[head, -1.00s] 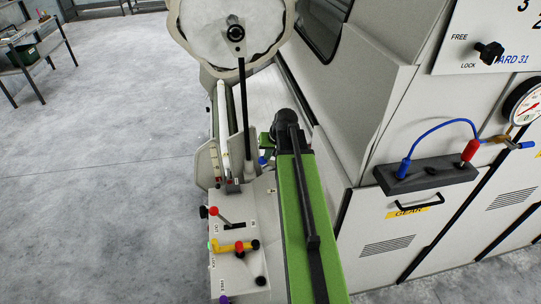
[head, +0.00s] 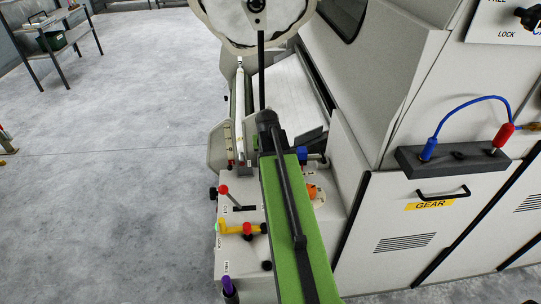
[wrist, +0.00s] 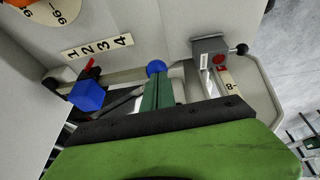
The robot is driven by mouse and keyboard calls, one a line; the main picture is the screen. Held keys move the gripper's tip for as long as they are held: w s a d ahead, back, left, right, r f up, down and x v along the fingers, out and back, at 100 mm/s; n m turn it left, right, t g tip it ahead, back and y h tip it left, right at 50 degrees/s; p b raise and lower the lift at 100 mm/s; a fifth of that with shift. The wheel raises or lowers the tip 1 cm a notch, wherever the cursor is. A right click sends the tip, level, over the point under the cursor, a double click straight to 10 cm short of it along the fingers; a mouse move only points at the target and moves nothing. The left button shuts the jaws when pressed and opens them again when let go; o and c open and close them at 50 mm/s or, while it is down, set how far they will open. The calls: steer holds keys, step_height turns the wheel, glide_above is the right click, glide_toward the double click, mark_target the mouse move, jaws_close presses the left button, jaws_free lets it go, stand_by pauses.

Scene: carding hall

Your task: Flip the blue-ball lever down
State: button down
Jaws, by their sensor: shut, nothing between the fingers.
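The blue ball (wrist: 156,68) shows in the wrist view, just beyond the tips of my gripper (wrist: 157,78). The dark green fingers are shut and empty, pointing at the ball. I cannot tell whether they touch it, and the lever's rod is mostly hidden behind them. In the head view, my green arm hides my gripper and the ball cannot be made out for certain.
A grey box with a black knob (wrist: 208,52) is at the right. Red (head: 223,189), yellow (head: 226,231) and purple (head: 227,284) controls stand left of my arm.

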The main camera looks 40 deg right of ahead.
steer(key=shift+f, duration=0.5)
steer(key=shift+s+b, duration=0.25)
steer(key=shift+b, duration=0.15)
steer(key=shift+f, duration=0.1)
steer(key=w+p+v, duration=0.1)
steer(key=p+v, duration=1.2)
steer(key=v, duration=0.1)
steer(key=shift+w+a+r, duration=0.2)
steer(key=shift+w+a, duration=0.1)
steer(key=shift+w, duration=0.1)
